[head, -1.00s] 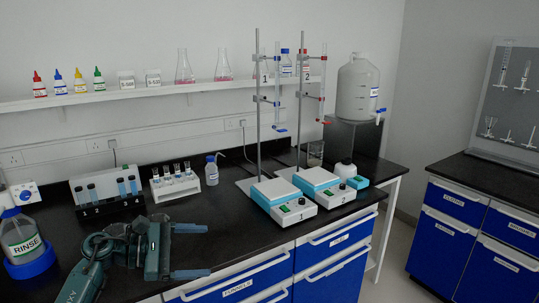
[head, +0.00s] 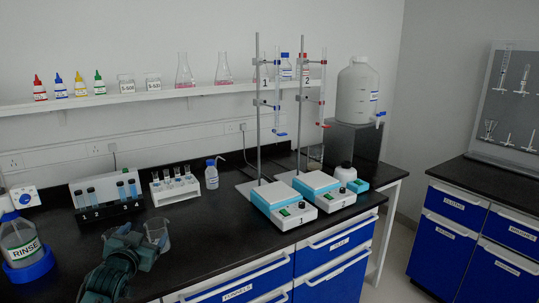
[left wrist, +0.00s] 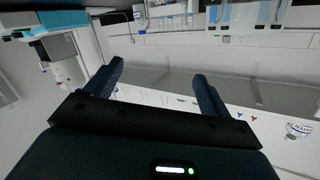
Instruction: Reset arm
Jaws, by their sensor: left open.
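My left arm comes in at the bottom left of the head view, over the front of the black bench. My left gripper (head: 130,246) is seen there from behind, and its fingers are hard to make out. In the left wrist view the two dark fingers of the left gripper (left wrist: 159,72) are spread apart with nothing between them. My right arm and gripper are in neither view.
A rinse bottle (head: 20,242) is at the far left, with test tube racks behind. Two hotplates (head: 288,203) and stands are to the right. The bench front between gripper and hotplates is clear.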

